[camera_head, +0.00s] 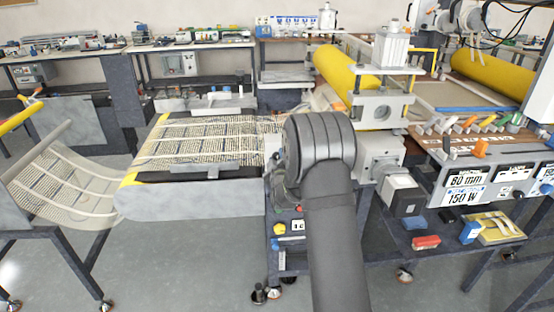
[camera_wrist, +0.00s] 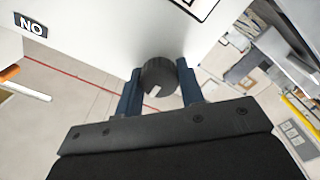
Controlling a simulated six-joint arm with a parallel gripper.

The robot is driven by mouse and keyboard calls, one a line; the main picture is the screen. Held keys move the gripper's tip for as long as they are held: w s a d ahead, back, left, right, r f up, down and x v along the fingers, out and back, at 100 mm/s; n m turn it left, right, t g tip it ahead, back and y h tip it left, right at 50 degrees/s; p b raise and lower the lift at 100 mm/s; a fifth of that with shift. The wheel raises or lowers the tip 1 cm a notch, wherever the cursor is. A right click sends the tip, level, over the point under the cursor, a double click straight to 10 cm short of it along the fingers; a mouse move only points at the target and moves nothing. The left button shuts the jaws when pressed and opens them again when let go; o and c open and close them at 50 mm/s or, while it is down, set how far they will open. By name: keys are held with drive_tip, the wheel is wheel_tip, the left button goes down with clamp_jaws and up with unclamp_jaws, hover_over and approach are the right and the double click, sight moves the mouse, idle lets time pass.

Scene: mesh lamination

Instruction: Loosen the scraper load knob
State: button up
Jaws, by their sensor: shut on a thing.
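The scraper load knob looks to be the round black knob (camera_wrist: 158,76) with a pale mark, on a white panel in the wrist view. My gripper (camera_wrist: 160,90) has its two blue fingers on either side of this knob and is shut on it. In the head view my dark arm stands in front of the machine and hides the knob and the gripper. Whether the knob has turned cannot be told.
A mesh web (camera_head: 205,140) lies on the grey conveyor table (camera_head: 190,203) left of my arm. Yellow rollers (camera_head: 345,72) and a grey motor block (camera_head: 397,190) stand to the right.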

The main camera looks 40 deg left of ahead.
drive_tip(key=o, duration=1)
drive_tip(key=v, duration=1.7)
drive_tip(key=shift+s, duration=0.2)
drive_tip(key=shift+d+r, duration=0.1)
drive_tip(key=shift+d, duration=0.05)
drive_tip(key=x, duration=1.7)
drive_tip(key=shift+w+a, duration=0.2)
